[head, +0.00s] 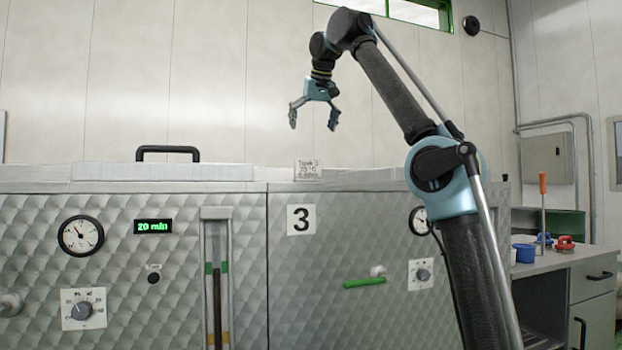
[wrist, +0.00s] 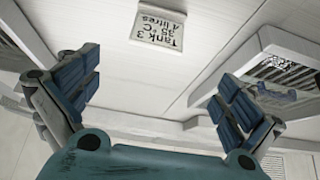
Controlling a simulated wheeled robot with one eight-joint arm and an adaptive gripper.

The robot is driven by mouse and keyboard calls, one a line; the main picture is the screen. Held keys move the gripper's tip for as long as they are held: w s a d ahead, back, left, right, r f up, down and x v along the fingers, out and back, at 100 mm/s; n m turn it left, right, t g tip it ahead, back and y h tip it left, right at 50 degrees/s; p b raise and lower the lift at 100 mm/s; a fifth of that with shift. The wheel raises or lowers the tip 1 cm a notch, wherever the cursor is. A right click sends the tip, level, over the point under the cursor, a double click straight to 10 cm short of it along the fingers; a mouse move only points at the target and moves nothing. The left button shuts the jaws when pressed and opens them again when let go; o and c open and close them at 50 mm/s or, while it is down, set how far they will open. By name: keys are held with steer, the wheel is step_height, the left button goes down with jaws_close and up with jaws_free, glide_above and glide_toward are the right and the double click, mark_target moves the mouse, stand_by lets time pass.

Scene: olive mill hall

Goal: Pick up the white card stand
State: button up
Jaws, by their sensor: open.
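The white card stand (head: 307,169) stands upright on the top edge of the quilted metal tank, with dark lettering on its face. In the wrist view the card (wrist: 159,27) shows near the top, its text reading "Tank 3, 35 °C" and a line in litres. My gripper (head: 313,117) is above the card stand in the head view, fingers pointing down, with a clear gap between them and the card. In the wrist view my gripper (wrist: 158,95) has its two blue-padded fingers spread wide with nothing between them.
A black handle (head: 168,150) sits on the lid left of the card. A side bench (head: 548,262) at right holds a blue cup and red items. Space around the card is clear.

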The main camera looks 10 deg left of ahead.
mark_target(306, 172)
steer(key=x, duration=1.7)
steer(key=shift+w+d+f, duration=0.15)
steer(key=shift+w+d, duration=0.05)
steer(key=c, duration=1.1)
